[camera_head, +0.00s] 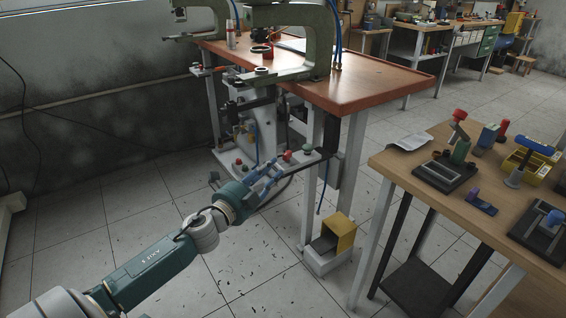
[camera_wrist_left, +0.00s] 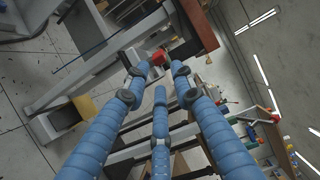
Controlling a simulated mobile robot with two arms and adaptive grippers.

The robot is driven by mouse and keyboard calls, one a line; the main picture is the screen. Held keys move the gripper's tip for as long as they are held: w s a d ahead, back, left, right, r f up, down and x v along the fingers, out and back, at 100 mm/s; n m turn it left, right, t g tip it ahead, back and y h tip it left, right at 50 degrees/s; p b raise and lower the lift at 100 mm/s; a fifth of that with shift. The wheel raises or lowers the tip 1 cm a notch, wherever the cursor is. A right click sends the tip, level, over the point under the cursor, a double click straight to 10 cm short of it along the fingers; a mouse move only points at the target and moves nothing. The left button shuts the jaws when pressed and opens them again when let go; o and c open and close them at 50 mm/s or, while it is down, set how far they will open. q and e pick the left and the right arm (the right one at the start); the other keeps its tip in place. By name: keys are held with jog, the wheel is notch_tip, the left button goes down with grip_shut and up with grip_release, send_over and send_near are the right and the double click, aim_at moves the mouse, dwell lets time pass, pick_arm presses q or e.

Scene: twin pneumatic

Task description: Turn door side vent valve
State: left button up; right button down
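A red knob (camera_head: 287,155) sits on the grey panel (camera_head: 312,158) low on the front of the pneumatic machine; I take it for the vent valve, but cannot read a label. It also shows in the left wrist view (camera_wrist_left: 158,57). My left gripper (camera_head: 275,168) has blue fingers and is just in front of this knob. In the left wrist view the fingertips (camera_wrist_left: 156,76) are spread apart, with the red knob between or just beyond the two upper ones. I cannot tell whether they touch it. My right gripper is out of view.
A green knob (camera_head: 307,148) is to the right on the panel and another red knob (camera_head: 238,162) to the left. A yellow box-like pedal (camera_head: 341,232) stands on the floor. The wooden workbench (camera_head: 410,168) at right holds tools. Floor in front is open.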

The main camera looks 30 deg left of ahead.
aim_at(284, 159)
pick_arm(q)
jog(key=w, duration=0.7)
jog(key=shift+w, duration=0.15)
jog(key=shift+a+f, duration=0.1)
grip_shut()
